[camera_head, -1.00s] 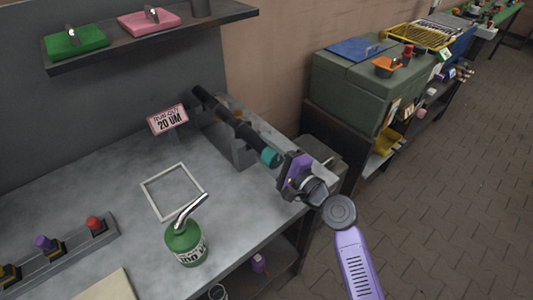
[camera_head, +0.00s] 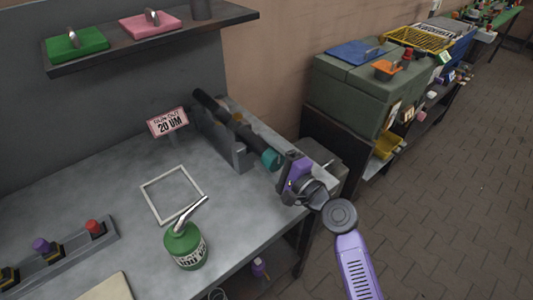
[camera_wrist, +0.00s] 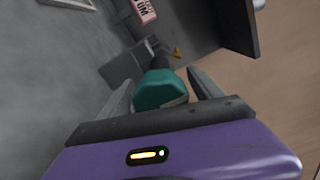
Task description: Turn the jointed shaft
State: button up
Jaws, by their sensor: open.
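The jointed shaft (camera_head: 222,112) is dark and lies across grey supports on the bench, with a teal end piece (camera_head: 271,159) at its near end. My gripper (camera_head: 280,165) is at that near end. In the wrist view the teal piece (camera_wrist: 160,90) is faceted and sits between the two grey fingers of my gripper (camera_wrist: 160,92), which stand apart on either side of it. I cannot tell whether either finger touches it. The far part of the shaft is mostly hidden in the wrist view.
A sign reading "20 UM" (camera_head: 168,122) stands left of the shaft. A white square frame (camera_head: 148,203) and a green oil can (camera_head: 185,247) are on the bench. A button strip (camera_head: 65,252) lies at left. Green boxes (camera_head: 350,90) stand behind at right.

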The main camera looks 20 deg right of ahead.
aim_at(278, 164)
jog(key=b+v, duration=0.1)
jog(key=v, duration=0.7)
dwell(0.5)
